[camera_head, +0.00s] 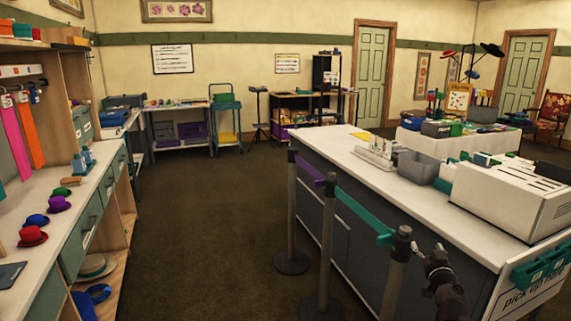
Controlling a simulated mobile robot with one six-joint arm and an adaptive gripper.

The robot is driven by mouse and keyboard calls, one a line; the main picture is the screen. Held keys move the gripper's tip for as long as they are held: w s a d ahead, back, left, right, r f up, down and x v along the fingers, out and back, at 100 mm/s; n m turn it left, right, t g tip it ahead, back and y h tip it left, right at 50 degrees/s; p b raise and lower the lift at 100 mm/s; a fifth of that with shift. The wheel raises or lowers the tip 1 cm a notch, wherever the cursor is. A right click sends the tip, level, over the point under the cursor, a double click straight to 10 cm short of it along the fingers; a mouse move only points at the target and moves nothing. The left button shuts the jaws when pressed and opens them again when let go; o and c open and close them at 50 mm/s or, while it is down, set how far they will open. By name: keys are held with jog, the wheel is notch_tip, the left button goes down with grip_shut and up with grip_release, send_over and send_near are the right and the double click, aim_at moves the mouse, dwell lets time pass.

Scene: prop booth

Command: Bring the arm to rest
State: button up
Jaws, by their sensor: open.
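My gripper (428,252) shows at the lower right as a dark shape with its fingers pointing up in the picture. It is open, and I see nothing between its fingers. It appears just right of the nearest barrier post (394,275) and in front of the long white-topped counter (345,160). I cannot tell how much space lies between the gripper and these. The rest of my arm runs out of the bottom of the frame.
Barrier posts with purple and teal belts (362,217) stand along the counter's left side. A white printer-like box (515,195) sits on the counter. Small hats line the left counter (75,225). The dark carpet (200,220) between the counters is clear.

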jog(key=s+a+f+m+g+h, duration=0.2)
jog(key=s+a+f+g, duration=0.15)
jog(key=f+g, duration=0.3)
jog(key=s+a+f+m+g+h, duration=0.1)
jog(key=s+a+f+m+g, duration=0.1)
jog(key=a+f+g, duration=0.45)
jog(key=s+a+f+n+g+y, duration=0.3)
jog(key=s+a, duration=0.2)
jog(key=a, duration=0.2)
jog(key=s+a+f+n+g+y, duration=0.25)
jog(key=s+a, duration=0.25)
jog(key=a, duration=0.3)
notch_tip(320, 180, up, 18)
jog(key=p, duration=1.9)
jog(key=shift+d+p, duration=0.15)
jog(key=shift+p, duration=0.15)
jog(key=shift+r, duration=0.1)
